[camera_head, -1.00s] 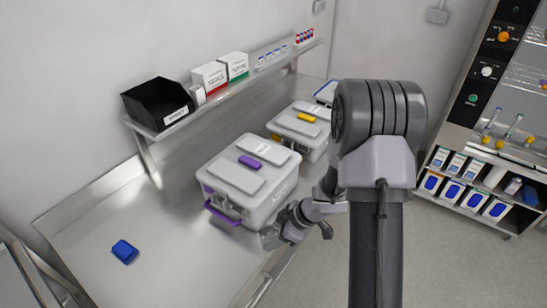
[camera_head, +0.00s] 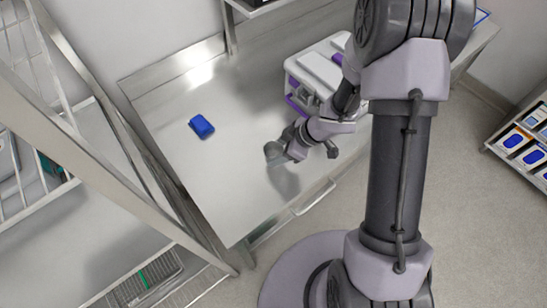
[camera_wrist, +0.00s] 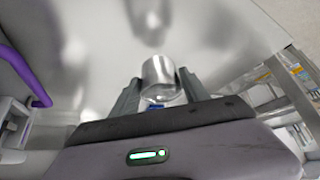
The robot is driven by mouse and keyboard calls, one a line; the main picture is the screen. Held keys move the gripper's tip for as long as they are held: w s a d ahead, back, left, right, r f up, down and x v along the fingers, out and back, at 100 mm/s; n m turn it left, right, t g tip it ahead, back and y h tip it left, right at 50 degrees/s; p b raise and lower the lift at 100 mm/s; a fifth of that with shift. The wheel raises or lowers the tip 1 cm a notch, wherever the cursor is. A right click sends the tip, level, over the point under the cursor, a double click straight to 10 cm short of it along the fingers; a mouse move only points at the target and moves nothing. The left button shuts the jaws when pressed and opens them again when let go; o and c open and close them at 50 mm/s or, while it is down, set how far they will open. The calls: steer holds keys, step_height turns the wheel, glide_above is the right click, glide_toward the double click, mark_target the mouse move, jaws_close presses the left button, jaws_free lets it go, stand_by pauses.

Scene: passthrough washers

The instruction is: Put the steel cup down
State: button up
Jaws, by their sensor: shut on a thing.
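The steel cup (camera_wrist: 160,74) is a shiny cylinder between the two fingers of my gripper (camera_wrist: 158,92) in the wrist view. My gripper is shut on it. In the head view my gripper (camera_head: 275,152) is over the steel bench (camera_head: 235,185), near its front edge, with a small grey shape at its tip that looks like the cup. A shadow lies on the bench just below it. Whether the cup touches the bench cannot be told.
A blue block (camera_head: 201,126) lies on the bench, left of my gripper. A grey washer box with a purple handle (camera_head: 318,68) stands behind my gripper to the right. Wire racks (camera_head: 40,110) stand at the left. The bench between the block and my gripper is clear.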

mark_target(273, 154)
steer(key=shift+w+a+f+b, duration=0.1)
steer(key=shift+a+f+b, duration=0.05)
steer(key=shift+a, duration=0.35)
steer(key=shift+w+a+f+b, duration=0.1)
steer(key=shift+a+b, duration=0.05)
steer(key=shift+a, duration=0.35)
step_height(273, 154, down, 4)
steer(key=shift+r+b, duration=0.25)
steer(key=shift+b, duration=0.95)
steer(key=shift+d+r, duration=0.1)
steer(key=shift+r, duration=0.1)
steer(key=shift+f, duration=0.2)
steer(key=o, duration=1.4)
steer(key=shift+r, duration=0.15)
